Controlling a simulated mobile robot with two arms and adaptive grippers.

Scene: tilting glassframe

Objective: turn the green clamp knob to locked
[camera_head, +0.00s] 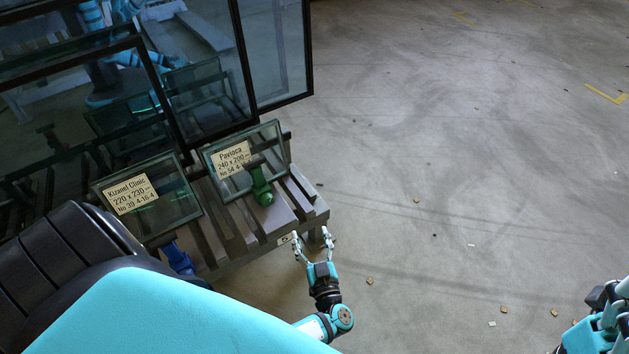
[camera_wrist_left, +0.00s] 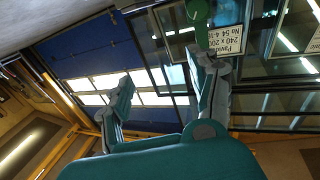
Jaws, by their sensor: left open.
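The green clamp knob (camera_head: 262,190) is on the slatted rack in the head view, at the front of the small glass pane labelled Pavioca (camera_head: 243,163). Its handle stands up from a green body. In the left wrist view, part of the green knob (camera_wrist_left: 198,11) shows at the top edge, beyond the tip of one finger. My left gripper (camera_head: 312,238) is open and empty at the rack's front right edge, apart from the knob, to its lower right. Its spread fingers also show in the left wrist view (camera_wrist_left: 160,78). My right gripper (camera_head: 605,312) is partly cut off at the lower right.
A second pane labelled Kizanel Clinic (camera_head: 150,197) stands left, with a blue clamp (camera_head: 178,258) below it. Tall dark-framed glass panels (camera_head: 277,50) stand behind. The slatted rack (camera_head: 318,208) ends near my left gripper. The floor (camera_head: 450,170) to the right is open, with small scattered chips.

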